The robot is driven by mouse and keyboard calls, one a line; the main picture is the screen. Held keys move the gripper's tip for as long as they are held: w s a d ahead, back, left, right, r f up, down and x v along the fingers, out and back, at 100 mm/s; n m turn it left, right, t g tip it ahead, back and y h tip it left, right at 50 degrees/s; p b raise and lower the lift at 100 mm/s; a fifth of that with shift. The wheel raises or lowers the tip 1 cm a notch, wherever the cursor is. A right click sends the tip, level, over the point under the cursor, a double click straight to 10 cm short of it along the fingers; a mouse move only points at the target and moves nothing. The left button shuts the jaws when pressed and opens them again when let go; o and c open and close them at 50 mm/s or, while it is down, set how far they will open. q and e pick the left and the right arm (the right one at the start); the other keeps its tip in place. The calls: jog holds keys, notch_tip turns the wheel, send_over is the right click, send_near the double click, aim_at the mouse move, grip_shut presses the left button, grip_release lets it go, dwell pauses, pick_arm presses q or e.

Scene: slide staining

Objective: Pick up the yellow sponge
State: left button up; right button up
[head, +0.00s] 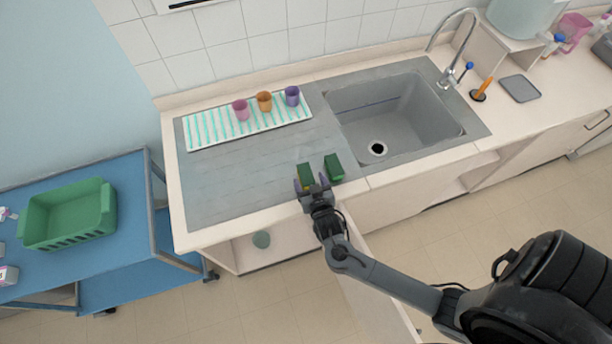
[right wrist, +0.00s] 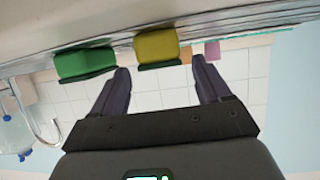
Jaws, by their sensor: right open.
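The yellow sponge (right wrist: 157,46) has a dark green layer on one face. In the head view it (head: 306,172) lies near the front edge of the grey counter and shows mostly that green layer. My right gripper (head: 311,184) is open at the sponge's near side, partly covering it. In the right wrist view the open gripper (right wrist: 160,68) has the yellow sponge between its fingertips, with a gap to each finger; I cannot tell how deep it sits. A green sponge (head: 333,167) lies just right of it and also shows in the right wrist view (right wrist: 85,62).
A striped white mat (head: 215,135) with pink (head: 241,110), orange (head: 264,101) and purple (head: 292,96) cups lies at the back of the counter. A sink (head: 400,125) with a tap (head: 452,50) is right. A green basket (head: 68,213) stands on a blue cart (head: 130,185).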

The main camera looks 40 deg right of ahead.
aim_at(307, 179)
jog(key=shift+x, duration=2.15)
jog(key=shift+a+f, duration=0.1)
jog(key=shift+f, duration=0.05)
jog(key=shift+s, duration=0.1)
jog(key=shift+c, duration=0.4)
jog(key=c, duration=0.9)
